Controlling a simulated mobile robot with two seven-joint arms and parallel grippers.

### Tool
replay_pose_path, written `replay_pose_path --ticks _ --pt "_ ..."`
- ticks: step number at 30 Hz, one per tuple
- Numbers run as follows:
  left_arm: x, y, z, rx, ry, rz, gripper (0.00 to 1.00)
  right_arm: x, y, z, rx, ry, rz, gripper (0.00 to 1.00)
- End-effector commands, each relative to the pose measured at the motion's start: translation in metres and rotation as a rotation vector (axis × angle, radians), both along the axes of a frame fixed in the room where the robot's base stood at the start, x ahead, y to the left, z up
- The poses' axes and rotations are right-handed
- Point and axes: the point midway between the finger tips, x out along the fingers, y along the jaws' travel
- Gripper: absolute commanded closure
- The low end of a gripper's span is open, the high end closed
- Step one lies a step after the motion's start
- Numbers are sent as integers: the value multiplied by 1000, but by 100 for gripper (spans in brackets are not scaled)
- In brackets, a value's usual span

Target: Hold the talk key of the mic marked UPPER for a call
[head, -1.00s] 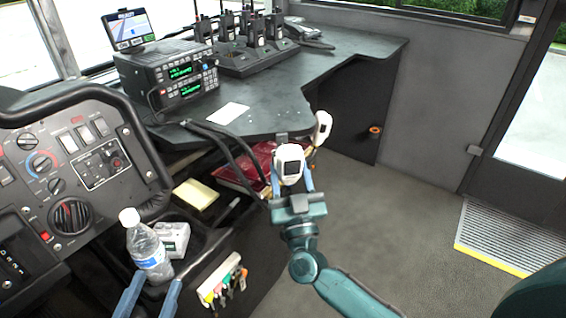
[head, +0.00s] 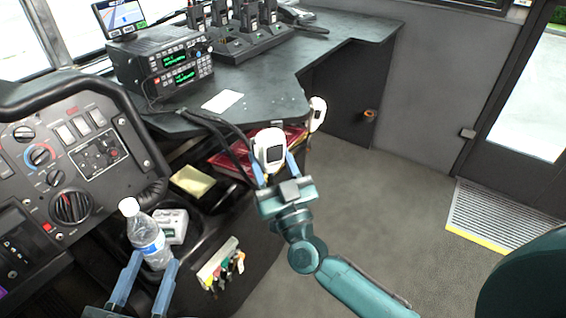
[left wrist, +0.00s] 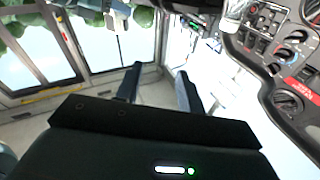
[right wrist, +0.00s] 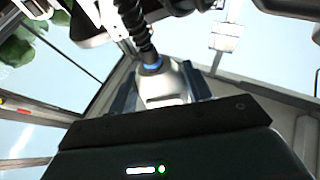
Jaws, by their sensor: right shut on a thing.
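A white handheld mic (head: 270,146) with a dark face is held upright by my right gripper (head: 272,170), below the desk's front edge. In the right wrist view the mic (right wrist: 164,85) sits between the two fingers, its black coiled cord (right wrist: 132,22) leaving through a blue collar. A second white mic (head: 318,112) hangs at the desk edge to the right, apart from the gripper. I cannot read a marking on either mic. Two stacked radios (head: 165,72) with green displays stand on the desk. My left gripper (head: 152,260) is open and empty, in front of the bottle.
A water bottle (head: 145,235) and a grey-white device (head: 171,225) sit by the dashboard (head: 95,185). Yellow notes (head: 192,181) and a red folder (head: 228,160) lie under the desk (head: 270,85). Several keys hang at a tag rack (head: 217,258). Floor to the right is clear.

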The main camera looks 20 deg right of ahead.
Motion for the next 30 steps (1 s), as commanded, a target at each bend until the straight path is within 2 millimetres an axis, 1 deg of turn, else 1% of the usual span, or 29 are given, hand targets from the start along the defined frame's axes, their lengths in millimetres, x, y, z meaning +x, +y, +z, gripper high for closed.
replay_pose_path --ticks 1,5,6,9,12,15,17,24,30 --pt "0 0 0 0 0 0 61 -4 12 16 2 -1 70 69" --pt "0 0 0 0 0 0 61 -19 47 51 1 19 268 69" --pt "0 0 0 0 0 0 61 -25 56 61 1 25 324 69" --pt "0 0 0 0 0 0 61 -42 75 81 -4 39 444 69" --pt "0 0 0 0 0 0 61 -57 89 94 -10 51 532 69" --pt "0 0 0 0 0 0 61 -66 96 101 -13 59 583 69" --pt "0 0 0 0 0 0 61 -69 98 103 -14 62 599 69" --pt "0 0 0 0 0 0 61 -70 99 103 -15 64 605 69" --pt "0 0 0 0 0 0 78 -69 99 103 -16 64 604 69"
